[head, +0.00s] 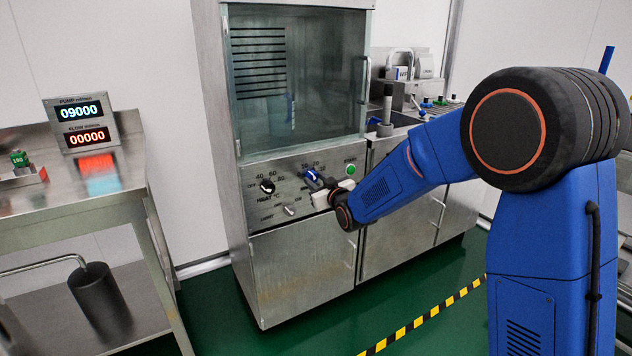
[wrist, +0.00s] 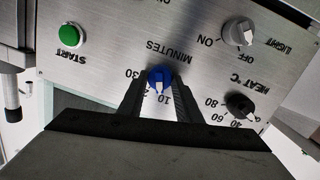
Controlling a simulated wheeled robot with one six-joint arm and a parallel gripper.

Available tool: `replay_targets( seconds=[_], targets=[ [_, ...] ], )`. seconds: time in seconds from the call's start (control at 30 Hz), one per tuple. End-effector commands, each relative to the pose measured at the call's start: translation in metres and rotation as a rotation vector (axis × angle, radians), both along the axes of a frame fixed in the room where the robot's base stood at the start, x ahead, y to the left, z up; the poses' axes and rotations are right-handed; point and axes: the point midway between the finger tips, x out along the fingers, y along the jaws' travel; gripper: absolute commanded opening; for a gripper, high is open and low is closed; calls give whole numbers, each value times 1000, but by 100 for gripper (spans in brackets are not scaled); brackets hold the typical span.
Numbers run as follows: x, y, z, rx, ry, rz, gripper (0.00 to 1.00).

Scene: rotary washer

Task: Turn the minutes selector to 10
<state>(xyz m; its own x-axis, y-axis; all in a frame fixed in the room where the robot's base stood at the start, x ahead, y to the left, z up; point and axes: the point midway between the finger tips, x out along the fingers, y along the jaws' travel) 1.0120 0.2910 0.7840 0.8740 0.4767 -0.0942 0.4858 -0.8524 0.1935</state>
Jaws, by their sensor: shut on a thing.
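The minutes selector is a blue knob with a white pointer (wrist: 160,77), in the middle of the upside-down wrist view. Its pointer faces down in that view, towards the 10 mark, with part of the 20 beside it hidden by a finger. My gripper (wrist: 159,88) has one finger on each side of the knob and is shut on it. In the head view the blue knob (head: 312,176) shows at the washer's panel, with my gripper (head: 322,186) against it and hiding part of it.
The heat knob (wrist: 239,104), light switch (wrist: 238,32) and green start button (wrist: 69,36) surround the selector on the panel. The washer's glass door (head: 295,75) is above. A steel table (head: 70,205) with a pump display (head: 82,122) stands at left.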

Motion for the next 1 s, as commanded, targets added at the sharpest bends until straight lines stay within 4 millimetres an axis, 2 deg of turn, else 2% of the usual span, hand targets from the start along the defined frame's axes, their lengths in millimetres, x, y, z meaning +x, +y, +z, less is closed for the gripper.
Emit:
replay_targets(
  seconds=[0.1, 0.13, 0.2, 0.5, 0.63, 0.77, 1.0],
  targets=[
    [0, 0, -1, -1, 2, 0, 9],
    [0, 0, -1, -1, 2, 0, 33],
    [0, 0, -1, -2, 1, 0, 50],
    [-1, 0, 0, -1, 0, 0, 50],
    [-6, -4, 1, -1, 0, 0, 50],
    [-22, -12, 3, -1, -1, -1, 50],
    [-62, -34, 7, -1, -1, -1, 50]
  ],
)
